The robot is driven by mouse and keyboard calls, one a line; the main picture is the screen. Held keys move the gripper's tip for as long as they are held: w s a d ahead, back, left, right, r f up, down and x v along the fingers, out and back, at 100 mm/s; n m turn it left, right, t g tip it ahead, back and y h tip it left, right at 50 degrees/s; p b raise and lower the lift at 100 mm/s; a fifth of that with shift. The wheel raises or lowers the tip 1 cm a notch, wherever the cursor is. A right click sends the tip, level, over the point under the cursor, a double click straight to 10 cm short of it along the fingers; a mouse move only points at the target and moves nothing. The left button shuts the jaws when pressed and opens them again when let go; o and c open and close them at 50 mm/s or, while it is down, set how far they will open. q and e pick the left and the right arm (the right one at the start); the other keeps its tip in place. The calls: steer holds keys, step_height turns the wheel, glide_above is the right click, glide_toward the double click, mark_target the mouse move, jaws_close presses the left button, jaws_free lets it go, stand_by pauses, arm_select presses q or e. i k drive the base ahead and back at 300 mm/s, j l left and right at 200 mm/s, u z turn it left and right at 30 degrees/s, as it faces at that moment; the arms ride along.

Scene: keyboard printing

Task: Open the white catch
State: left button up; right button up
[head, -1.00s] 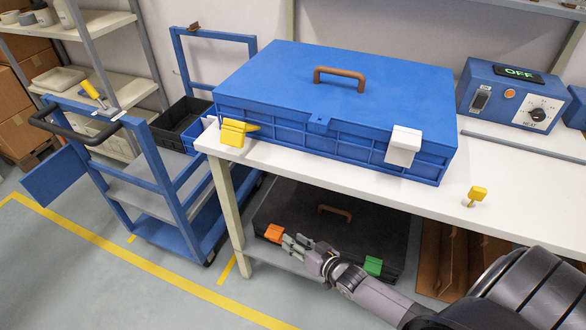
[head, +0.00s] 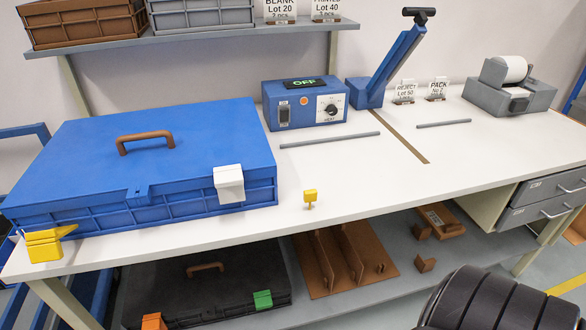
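The white catch (head: 229,184) sits at the right end of the front of the blue case (head: 150,150). It overlaps the lid's front edge and hangs down over the case's side, and the lid lies flat. A yellow catch (head: 46,246) is at the case's front left corner, with a pointed part sticking out to the right. Neither of my grippers shows in the head view. Only a dark, rounded part of my arm is at the bottom right, apart from the case.
A small yellow knob (head: 310,196) stands at the white table's (head: 360,190) front edge, right of the case. A blue heater box (head: 305,103) reading OFF stands behind. Below, a black case (head: 190,295) has orange and green catches. The tabletop's middle is mostly clear.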

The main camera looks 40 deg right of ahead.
mark_target(229, 181)
steer(key=z, duration=0.9)
